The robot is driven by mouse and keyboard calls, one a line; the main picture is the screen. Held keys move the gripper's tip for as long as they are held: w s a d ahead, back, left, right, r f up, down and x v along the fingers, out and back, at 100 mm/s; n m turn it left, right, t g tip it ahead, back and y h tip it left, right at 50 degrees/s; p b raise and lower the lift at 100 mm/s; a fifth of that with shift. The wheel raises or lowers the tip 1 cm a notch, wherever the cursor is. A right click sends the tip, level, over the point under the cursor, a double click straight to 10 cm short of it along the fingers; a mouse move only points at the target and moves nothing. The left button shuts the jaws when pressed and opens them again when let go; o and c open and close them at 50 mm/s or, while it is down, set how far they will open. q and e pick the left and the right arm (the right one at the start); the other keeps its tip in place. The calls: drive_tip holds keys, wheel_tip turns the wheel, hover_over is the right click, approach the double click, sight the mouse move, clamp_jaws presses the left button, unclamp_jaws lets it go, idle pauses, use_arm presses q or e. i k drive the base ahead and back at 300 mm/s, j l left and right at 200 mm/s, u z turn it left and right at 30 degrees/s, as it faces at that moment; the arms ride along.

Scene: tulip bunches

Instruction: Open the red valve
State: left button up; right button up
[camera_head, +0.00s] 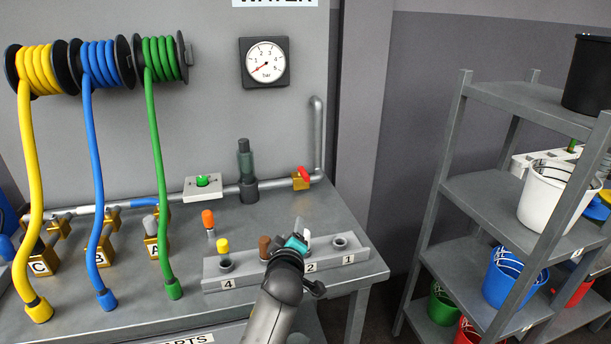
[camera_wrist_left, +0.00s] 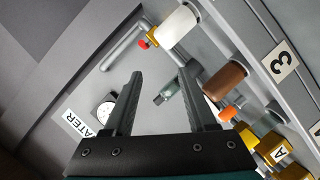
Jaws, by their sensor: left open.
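The red valve (camera_head: 303,174) has a small red handle on a brass body. It sits on the grey pipe at the back right of the bench, near where the pipe turns upward. In the left wrist view the red handle (camera_wrist_left: 144,44) shows beyond the fingers, near the top. My left gripper (camera_head: 298,237) is over the numbered rack at the front of the bench, nearer than the valve and apart from it. In the left wrist view its two fingers (camera_wrist_left: 160,73) are spread with nothing between them. My right gripper is not in view.
The numbered rack (camera_head: 358,256) holds upright yellow, brown and white pegs; the white peg (camera_wrist_left: 178,27) is close to the fingers. A green button (camera_head: 202,181) and a dark green-grey cylinder (camera_head: 246,165) stand left of the valve. A pressure gauge (camera_head: 265,62) hangs above. Shelving stands right.

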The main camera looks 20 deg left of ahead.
sight(300, 171)
drive_tip(key=i+j, duration=0.3)
drive_tip(key=i, duration=0.15)
drive_tip(key=i+j, duration=0.3)
drive_tip(key=i, duration=0.2)
drive_tip(key=z, duration=0.05)
